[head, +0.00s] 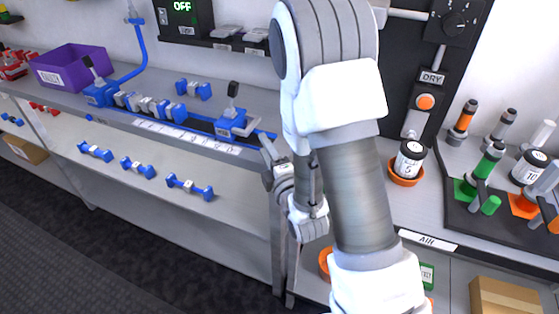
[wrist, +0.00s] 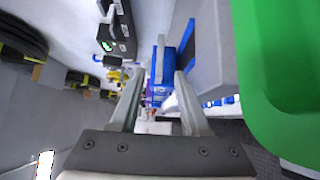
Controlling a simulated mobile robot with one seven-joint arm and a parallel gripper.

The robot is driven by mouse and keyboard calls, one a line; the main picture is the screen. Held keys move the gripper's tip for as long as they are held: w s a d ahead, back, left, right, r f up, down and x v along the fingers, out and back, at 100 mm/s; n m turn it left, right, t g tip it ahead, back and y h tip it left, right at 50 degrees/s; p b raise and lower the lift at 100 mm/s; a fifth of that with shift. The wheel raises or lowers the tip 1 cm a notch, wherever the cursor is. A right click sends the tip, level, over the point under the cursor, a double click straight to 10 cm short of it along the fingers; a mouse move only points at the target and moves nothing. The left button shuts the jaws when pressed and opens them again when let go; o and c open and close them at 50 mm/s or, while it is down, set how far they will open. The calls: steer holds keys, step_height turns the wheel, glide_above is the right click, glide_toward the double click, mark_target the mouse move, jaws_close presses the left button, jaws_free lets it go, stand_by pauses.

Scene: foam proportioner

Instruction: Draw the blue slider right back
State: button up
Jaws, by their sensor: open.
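Blue parts sit along a rail on the shelf in the head view. A blue block with a grey top and upright black-tipped handle (head: 232,122) stands at the rail's right end. A similar blue block with a handle (head: 97,92) stands at its left end. I cannot tell for sure which part is the slider. My gripper (head: 268,150) is partly hidden by my arm, just right of and below the right block. In the wrist view my gripper (wrist: 156,90) is open and empty. A blue block with a grey handle (wrist: 161,62) shows beyond and between its fingertips.
A purple bin (head: 70,68) stands left on the shelf. Several blue fittings (head: 138,167) lie on the lower shelf. A black-lidded jar (head: 409,158) stands right of my arm. A large green surface (wrist: 280,55) is close at the wrist view's right.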

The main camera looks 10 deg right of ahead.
steer(key=shift+s+d+r+p, duration=0.1)
steer(key=shift+s+r+p, duration=0.2)
steer(key=shift+p, duration=1.7)
steer(key=shift+s+f+p, duration=0.1)
steer(key=shift+s+p, duration=0.05)
steer(key=shift+p, duration=0.35)
steer(key=s+d+p, duration=0.1)
steer(key=s+p, duration=0.6)
steer(key=shift+s+d+f+p, duration=0.2)
steer(key=shift+s+d+p, duration=0.05)
steer(key=shift+s+p, duration=0.1)
